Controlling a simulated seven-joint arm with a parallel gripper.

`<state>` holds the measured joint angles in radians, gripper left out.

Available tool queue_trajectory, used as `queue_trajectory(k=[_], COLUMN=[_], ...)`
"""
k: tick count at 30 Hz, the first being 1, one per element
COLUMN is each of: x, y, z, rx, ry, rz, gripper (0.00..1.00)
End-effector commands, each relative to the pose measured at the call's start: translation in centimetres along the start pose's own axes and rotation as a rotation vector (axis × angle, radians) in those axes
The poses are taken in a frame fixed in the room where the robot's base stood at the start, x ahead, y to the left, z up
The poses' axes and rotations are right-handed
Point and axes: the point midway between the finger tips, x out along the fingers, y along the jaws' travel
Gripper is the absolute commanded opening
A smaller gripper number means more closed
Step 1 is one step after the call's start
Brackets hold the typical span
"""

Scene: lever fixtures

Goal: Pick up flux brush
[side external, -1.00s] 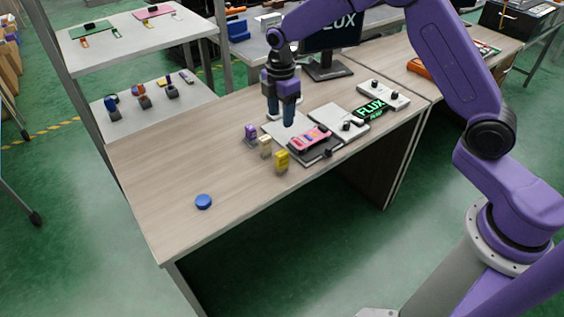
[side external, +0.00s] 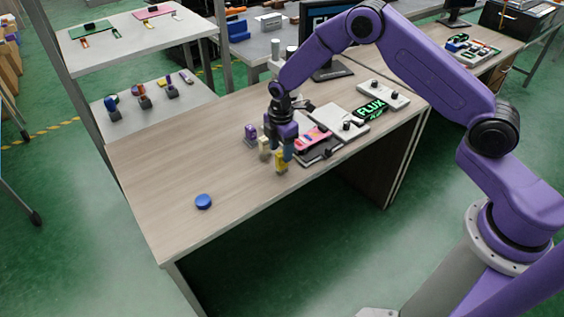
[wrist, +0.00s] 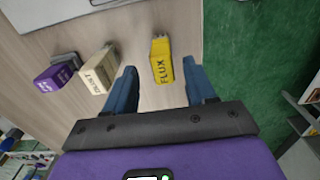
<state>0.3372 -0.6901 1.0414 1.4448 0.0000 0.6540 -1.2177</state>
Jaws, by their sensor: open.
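The flux brush (wrist: 162,65) is a yellow block lettered "FLUX" in the wrist view, with a small pale end at its top. It also shows low on the wooden desk in the side view (side external: 281,164). My gripper (side external: 277,154) is open and points down over it. In the wrist view the blue fingers of my gripper (wrist: 160,72) lie left and right of the yellow block, with visible gaps on both sides. Nothing is held.
A cream lettered block (wrist: 98,72) stands just left of the left finger, with a purple block (wrist: 54,76) farther left. A pink device (side external: 313,138) on a dark base lies to the right. A blue round cap (side external: 203,201) lies at front left, with bare desk around it.

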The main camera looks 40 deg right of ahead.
Motion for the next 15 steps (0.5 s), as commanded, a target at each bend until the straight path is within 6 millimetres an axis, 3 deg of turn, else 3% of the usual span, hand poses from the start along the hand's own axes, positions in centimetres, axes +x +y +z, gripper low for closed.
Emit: queue_trajectory(k=[9,15], x=[4.1,4.7], y=[-0.4,-0.3], z=[0.1,0.1], rx=[0.0,0.0], ry=[-0.001,0.0], rz=[-0.002,0.0], gripper=[0.55,0.55])
